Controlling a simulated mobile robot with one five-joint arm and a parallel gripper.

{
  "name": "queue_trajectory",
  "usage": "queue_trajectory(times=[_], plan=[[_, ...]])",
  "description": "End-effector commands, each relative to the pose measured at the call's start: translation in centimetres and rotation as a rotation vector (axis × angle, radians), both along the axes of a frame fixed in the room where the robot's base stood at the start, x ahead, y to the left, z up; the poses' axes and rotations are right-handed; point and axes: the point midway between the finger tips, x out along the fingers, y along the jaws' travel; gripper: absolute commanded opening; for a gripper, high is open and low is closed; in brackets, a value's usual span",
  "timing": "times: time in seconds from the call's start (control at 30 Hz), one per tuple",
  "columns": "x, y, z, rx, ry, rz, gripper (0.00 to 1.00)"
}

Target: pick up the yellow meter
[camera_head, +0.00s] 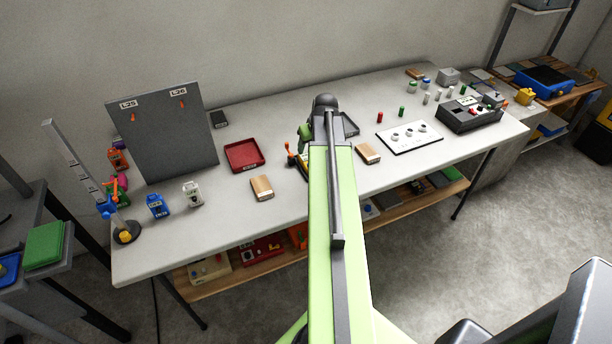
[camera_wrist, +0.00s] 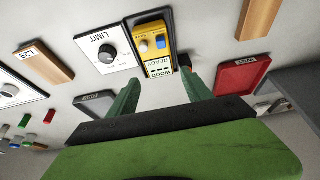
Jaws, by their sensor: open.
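The yellow meter (camera_wrist: 157,48) is in the upper middle of the wrist view. It has a blue and a pale button and a label reading WOOD READY, and lies against a dark surround. My gripper (camera_wrist: 161,90) shows two green fingers spread apart with nothing between them. The fingertips point towards the meter's labelled end and look a little short of it; I cannot tell the height gap.
A white LIMIT dial plate (camera_wrist: 106,48) is close left of the meter in the wrist view, and a red tray (camera_wrist: 243,77) is to the right. Wooden blocks (camera_head: 262,188) lie nearby. A grey upright panel (camera_head: 165,140) stands at the table's left.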

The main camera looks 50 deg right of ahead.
Motion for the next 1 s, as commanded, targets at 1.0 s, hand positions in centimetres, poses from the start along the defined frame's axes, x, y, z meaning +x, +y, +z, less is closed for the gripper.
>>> queue_trajectory(times=[1.0], plan=[[2.5, -1.3, -7.1, -0.001, -0.002, -0.002, 0.42]])
